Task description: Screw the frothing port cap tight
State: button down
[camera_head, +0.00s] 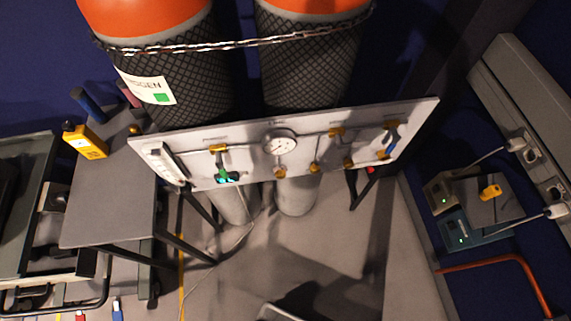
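A pale grey panel (240,150) hangs in front of two large cylinders. It carries a round dial gauge (280,145), several small brass-coloured fittings, a green-lit fitting with black parts (227,176) at lower left, and a blue-handled valve (392,136) at right. I cannot tell which fitting, if any, is the frothing port cap, or whether a cap is seated or loose. My gripper is not in view.
Orange-topped cylinders (180,85) (308,70) are tied by a chain (240,43). A grey side table (112,195) with a yellow handheld device (85,140) stands left. Boxes (475,232) and a wall socket strip (530,120) are at right. Floor (330,250) before the panel looks mostly clear.

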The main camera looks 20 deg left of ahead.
aim_at(281, 174)
jog(key=l+u, duration=0.35)
jog(key=k+l+u, duration=0.15)
jog(key=u, duration=0.25)
jog(key=k+l+u, duration=0.15)
jog(key=u, duration=0.2)
jog(key=l, duration=0.1)
